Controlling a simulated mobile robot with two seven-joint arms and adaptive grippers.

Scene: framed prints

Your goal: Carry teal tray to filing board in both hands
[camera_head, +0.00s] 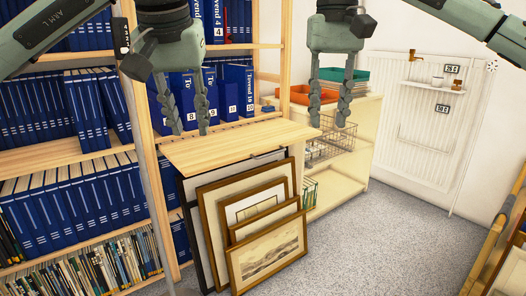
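The teal tray (360,77) lies on top of the pale cabinet at the back, beside an orange tray. My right gripper's fingers cross in front of part of it. A light wooden board (235,143) juts out from the bookcase above the framed prints; it looks like the filing board, and its top is bare. My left gripper (189,131) points down near the board's back left, in front of blue binders, open and empty. My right gripper (329,122) points down right of the board, open and empty. Whether either touches anything is unclear.
The orange tray (301,94) sits left of the teal one. Wire baskets (325,150) sit below the cabinet top. Several framed prints (268,252) lean under the board. A white radiator (420,120) is on the wall. Grey carpet (390,240) is clear at right.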

